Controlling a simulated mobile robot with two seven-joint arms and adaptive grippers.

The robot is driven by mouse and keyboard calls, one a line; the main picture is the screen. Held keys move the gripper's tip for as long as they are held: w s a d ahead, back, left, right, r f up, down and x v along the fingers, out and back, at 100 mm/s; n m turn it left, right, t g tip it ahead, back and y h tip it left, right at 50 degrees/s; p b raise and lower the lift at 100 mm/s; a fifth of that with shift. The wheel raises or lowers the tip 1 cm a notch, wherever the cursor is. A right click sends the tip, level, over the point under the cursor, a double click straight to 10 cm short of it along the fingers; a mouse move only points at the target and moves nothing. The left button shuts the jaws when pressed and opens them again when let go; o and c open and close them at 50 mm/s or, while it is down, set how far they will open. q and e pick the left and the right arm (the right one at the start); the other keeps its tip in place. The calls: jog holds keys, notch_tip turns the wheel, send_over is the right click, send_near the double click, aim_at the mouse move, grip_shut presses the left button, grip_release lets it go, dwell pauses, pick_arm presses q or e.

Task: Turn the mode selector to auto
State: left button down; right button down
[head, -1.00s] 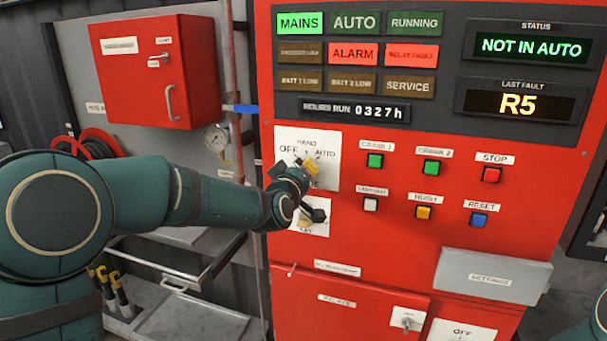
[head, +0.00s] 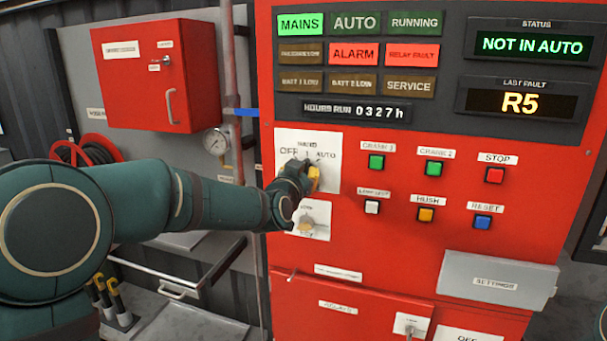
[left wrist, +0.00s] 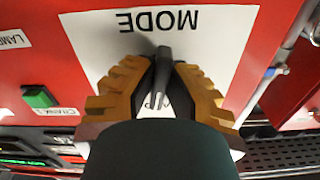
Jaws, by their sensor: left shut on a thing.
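The white mode selector plate (head: 284,140) is on the red panel, with OFF and AUTO legible at its top. My left gripper (head: 314,178) is in front of its lower right part and hides the knob in the head view. In the left wrist view, the dark grey selector knob (left wrist: 162,66) stands between the yellow fingers of my left gripper (left wrist: 162,78), which are shut on it. The plate's MODE label (left wrist: 158,21) shows upside down there. Which position the knob points to cannot be told. My right gripper is not in view.
The status display (head: 531,46) reads NOT IN AUTO. The AUTO lamp (head: 355,22) is dark and the ALARM lamp (head: 353,54) is lit red. A second selector (head: 306,223) sits just below my left gripper. Several push buttons are to the right, including a green one (head: 376,162).

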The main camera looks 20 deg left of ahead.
pick_arm(q)
jog(key=m, duration=0.4)
jog(key=shift+r+m, duration=0.2)
jog(key=shift+m, duration=0.1)
jog(key=shift+m+p, duration=0.4)
jog(key=shift+m, duration=1)
jog(key=c, duration=1)
grip_release()
jog(key=shift+f, duration=0.1)
jog(key=s, duration=1.2)
jog(key=shift+a, duration=0.25)
